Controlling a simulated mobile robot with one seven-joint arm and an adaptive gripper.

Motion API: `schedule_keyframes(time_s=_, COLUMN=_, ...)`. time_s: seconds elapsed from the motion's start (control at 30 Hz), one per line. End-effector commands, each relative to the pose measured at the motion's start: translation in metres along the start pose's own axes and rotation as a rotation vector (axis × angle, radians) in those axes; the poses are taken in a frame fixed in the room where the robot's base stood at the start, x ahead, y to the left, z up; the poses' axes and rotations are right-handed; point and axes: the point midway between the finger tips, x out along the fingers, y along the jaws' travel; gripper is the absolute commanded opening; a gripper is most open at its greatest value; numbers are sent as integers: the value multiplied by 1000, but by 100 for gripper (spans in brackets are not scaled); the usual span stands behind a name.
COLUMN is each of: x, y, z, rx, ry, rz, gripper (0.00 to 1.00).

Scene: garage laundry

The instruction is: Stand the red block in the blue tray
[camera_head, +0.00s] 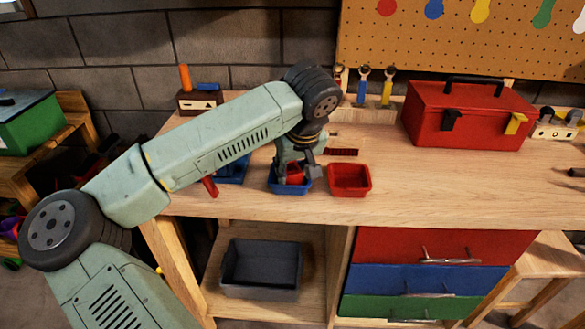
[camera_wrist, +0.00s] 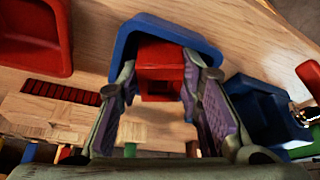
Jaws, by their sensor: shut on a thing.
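The red block (camera_head: 295,173) is between the fingers of my gripper (camera_head: 296,170), which is shut on it. The small blue tray (camera_head: 289,190) is directly below, and the block's lower part appears inside its rim. In the wrist view, the red block (camera_wrist: 160,52) sits between the two purple-padded fingers of my gripper (camera_wrist: 161,75), and the blue tray (camera_wrist: 128,38) frames it. I cannot tell whether the block touches the tray floor. My fingers and wrist partly hide the block in the head view.
A red tray (camera_head: 349,180) stands just right of the blue tray. Another blue item (camera_head: 233,168) lies to the left, partly behind my arm. A dark red ribbed strip (camera_head: 341,152) lies behind. A red toolbox (camera_head: 470,115) is at the back right. The right front bench is clear.

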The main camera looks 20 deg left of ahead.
Motion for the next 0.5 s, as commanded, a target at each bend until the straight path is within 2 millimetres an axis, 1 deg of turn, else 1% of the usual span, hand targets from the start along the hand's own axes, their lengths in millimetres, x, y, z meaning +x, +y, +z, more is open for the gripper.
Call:
schedule_keyframes(time_s=0.03, x=3, y=0, z=1, rx=0, ry=0, rz=0, gripper=1)
schedule_keyframes(time_s=0.07, x=2, y=0, z=1, rx=0, ry=0, rz=0, gripper=34)
schedule_keyframes(time_s=0.33, x=1, y=0, z=0, rx=0, ry=-1, rz=0, gripper=52)
schedule_keyframes(time_s=0.5, x=1, y=0, z=1, rx=0, ry=-1, rz=0, gripper=53)
